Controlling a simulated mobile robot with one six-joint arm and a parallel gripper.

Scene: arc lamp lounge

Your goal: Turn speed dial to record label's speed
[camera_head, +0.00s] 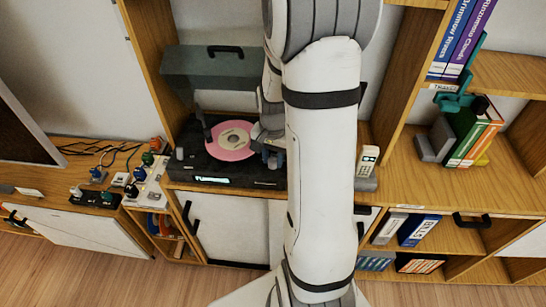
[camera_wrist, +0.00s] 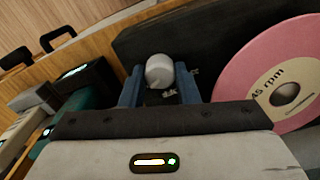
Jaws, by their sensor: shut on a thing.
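A black turntable (camera_head: 205,165) stands on the wooden shelf, its dark lid raised behind it (camera_head: 215,68). A pink record (camera_head: 232,140) lies on its platter. In the wrist view the record (camera_wrist: 240,80) has a cream label (camera_wrist: 285,88) reading "45 rpm". The speed dial (camera_wrist: 159,70), a light grey round knob, sits between the blue fingers of my gripper (camera_wrist: 159,88), which is shut on it. In the head view my gripper (camera_head: 272,150) is at the turntable's right side, and my arm hides the dial. The dial's pointer and markings are not readable.
A white cordless phone (camera_head: 367,160) stands on the shelf right of my arm. Shelf dividers rise on both sides. Cables, plugs and a white power strip (camera_head: 148,184) lie at the left. Books (camera_head: 472,135) fill shelves at the right.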

